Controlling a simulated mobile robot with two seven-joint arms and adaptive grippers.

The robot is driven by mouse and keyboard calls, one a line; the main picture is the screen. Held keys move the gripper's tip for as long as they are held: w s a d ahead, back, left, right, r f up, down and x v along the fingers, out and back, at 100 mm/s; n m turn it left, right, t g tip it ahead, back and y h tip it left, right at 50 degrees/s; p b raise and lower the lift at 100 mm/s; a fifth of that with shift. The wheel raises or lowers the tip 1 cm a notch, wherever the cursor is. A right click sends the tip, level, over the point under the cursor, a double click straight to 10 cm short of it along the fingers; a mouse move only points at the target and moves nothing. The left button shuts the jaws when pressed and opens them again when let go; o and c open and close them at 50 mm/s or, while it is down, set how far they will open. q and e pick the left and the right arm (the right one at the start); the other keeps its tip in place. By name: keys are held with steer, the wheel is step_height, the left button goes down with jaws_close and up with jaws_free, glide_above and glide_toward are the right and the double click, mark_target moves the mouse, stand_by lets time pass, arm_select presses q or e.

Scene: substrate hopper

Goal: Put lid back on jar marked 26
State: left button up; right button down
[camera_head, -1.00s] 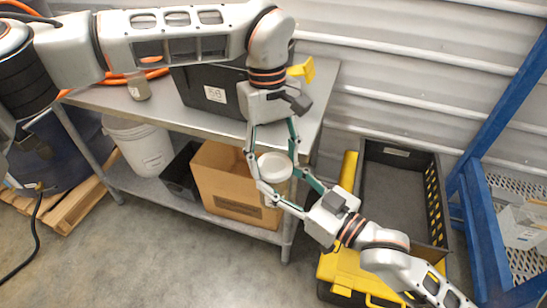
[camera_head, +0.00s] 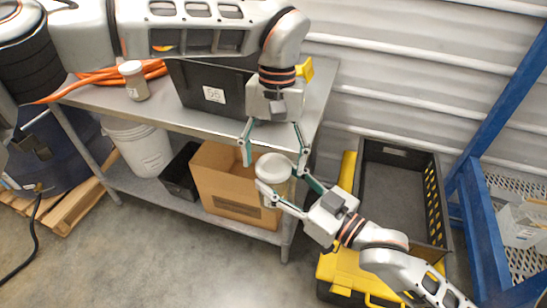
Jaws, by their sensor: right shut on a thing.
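A jar (camera_head: 275,191) with a round white lid (camera_head: 273,169) on its top is held in the air in front of the bench's right end. My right gripper (camera_head: 280,180), reaching in from the lower right, is shut on the jar's sides. My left gripper (camera_head: 273,158) is open above the lid, its fingers spread wider than the lid on either side. The lid looks seated, but I cannot tell whether it is fully down. No number can be read on the held jar, whose body is mostly hidden by fingers and lid.
The metal bench (camera_head: 165,112) carries a second white-lidded jar (camera_head: 133,82), an orange cord (camera_head: 100,76) and a black bin (camera_head: 205,95). A cardboard box (camera_head: 228,190), small black bin (camera_head: 181,175) and white bucket (camera_head: 140,148) stand on its lower shelf. A black crate (camera_head: 397,153) is at right.

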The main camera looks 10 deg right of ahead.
arm_select(q)
steer(key=shift+r, duration=2.25)
steer(key=shift+c, duration=0.5)
